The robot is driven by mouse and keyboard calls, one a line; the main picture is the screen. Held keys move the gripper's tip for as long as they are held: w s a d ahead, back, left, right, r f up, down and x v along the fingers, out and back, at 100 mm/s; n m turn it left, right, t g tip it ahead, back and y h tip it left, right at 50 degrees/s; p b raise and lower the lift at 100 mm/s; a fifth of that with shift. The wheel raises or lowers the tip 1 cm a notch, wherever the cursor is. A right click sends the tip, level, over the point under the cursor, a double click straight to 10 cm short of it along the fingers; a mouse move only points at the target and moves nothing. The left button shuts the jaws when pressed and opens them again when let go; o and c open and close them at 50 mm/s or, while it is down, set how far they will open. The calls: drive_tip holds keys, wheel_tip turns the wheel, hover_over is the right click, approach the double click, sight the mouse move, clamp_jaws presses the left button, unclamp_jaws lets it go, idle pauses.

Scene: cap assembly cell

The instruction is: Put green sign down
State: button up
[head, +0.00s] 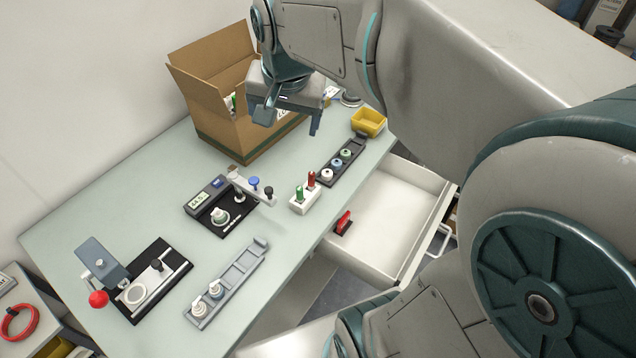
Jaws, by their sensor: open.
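My gripper (290,117) is open, its two fingers pointing down and spread apart, in front of the cardboard box near the back of the table. I see nothing held between the fingers. No green item is clearly recognisable as a sign. A small green upright piece (299,193) stands in a white holder (304,203) beside a red upright piece (312,179), below and apart from my gripper. A small green and white item (231,103) shows inside the open cardboard box (218,126), partly hidden by the box wall.
A black fixture with a display (202,199), a grey rack with white caps (230,281), a dark rack with several caps (341,162) and a yellow bin (368,121) stand on the table (130,205). A red item (343,223) lies in the open drawer (385,215). My arm blocks the right side.

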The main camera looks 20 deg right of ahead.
drive_tip(key=s+f+n, duration=0.3)
drive_tip(key=s, duration=0.3)
drive_tip(key=s+d+f+n, duration=0.1)
drive_tip(key=s+f+n, duration=0.2)
drive_tip(key=s, duration=0.3)
drive_tip(key=shift+s+d, duration=0.25)
drive_tip(key=shift+s, duration=0.05)
drive_tip(key=shift+f, duration=0.1)
